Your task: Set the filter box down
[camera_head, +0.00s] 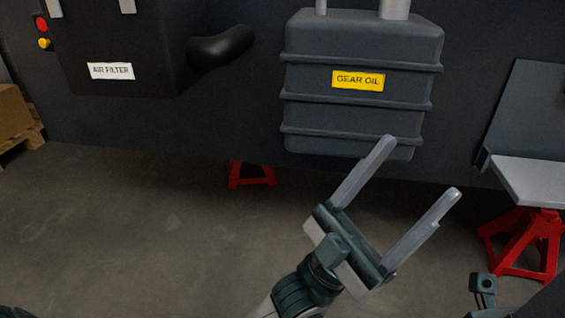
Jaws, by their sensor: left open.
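The filter box (125,45) is a black box with a white "AIR FILTER" label, against the dark chassis at the upper left. Its top runs out of the picture, and a black curved duct stands at its right side. My left gripper (421,166) is open and empty. Its two grey fingers point up and to the right, in front of the lower part of the gear oil tank. It is well to the right of and below the filter box, apart from it. My right gripper is not seen.
The ribbed grey gear oil tank (362,110) is on the chassis behind my left gripper. Red stands (252,175) are on the floor, one at the right below a light grey step (530,182). A carton (12,110) sits on a pallet at far left.

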